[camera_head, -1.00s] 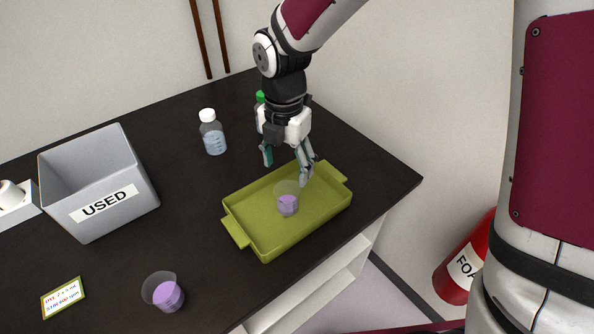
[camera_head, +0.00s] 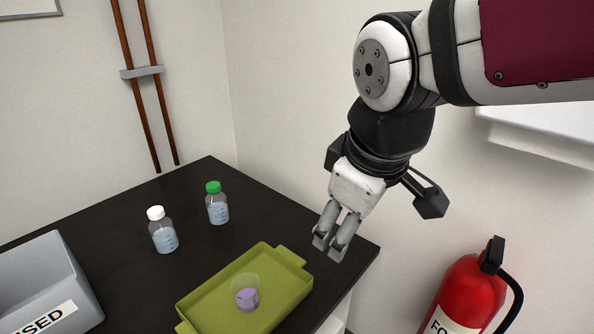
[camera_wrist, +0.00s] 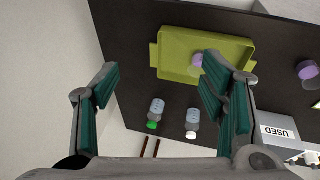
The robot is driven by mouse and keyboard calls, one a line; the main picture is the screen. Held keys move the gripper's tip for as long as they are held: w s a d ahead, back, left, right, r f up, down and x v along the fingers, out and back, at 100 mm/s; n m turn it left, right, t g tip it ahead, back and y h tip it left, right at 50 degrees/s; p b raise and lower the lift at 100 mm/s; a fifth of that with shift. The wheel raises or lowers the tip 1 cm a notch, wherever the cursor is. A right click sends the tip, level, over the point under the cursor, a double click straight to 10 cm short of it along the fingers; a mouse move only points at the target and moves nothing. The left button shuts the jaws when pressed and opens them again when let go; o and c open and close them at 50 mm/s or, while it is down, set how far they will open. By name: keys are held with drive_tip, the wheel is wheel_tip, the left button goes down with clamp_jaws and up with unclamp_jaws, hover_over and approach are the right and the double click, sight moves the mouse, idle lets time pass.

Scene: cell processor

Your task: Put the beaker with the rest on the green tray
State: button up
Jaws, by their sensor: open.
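The green tray (camera_head: 205,303) lies on the dark table, partly cut off at the bottom of the head view; it also shows in the wrist view (camera_wrist: 174,52). A clear beaker with purple liquid (camera_head: 246,295) stands upright on it, and shows in the wrist view (camera_wrist: 197,61) partly behind a finger. A second beaker with purple liquid (camera_wrist: 306,70) stands on the table at the wrist view's right edge, off the tray; it is outside the head view. My gripper (camera_head: 329,249) is open and empty, raised to the right of the tray; its fingers frame the wrist view (camera_wrist: 160,70).
A white-capped bottle (camera_head: 162,231) and a green-capped bottle (camera_head: 217,204) stand behind the tray. The grey USED bin (camera_head: 70,290) is at the left. A red fire extinguisher (camera_head: 468,293) stands beyond the table's right edge.

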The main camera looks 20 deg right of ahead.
drive_tip(key=s+d+r+m+t, duration=0.1)
drive_tip(key=s+d+m, duration=0.1)
drive_tip(key=s+m, duration=0.4)
drive_tip(key=shift+d+m, duration=0.3)
drive_tip(key=shift+m, duration=0.4)
drive_tip(key=shift+r, duration=0.15)
idle(0.4)
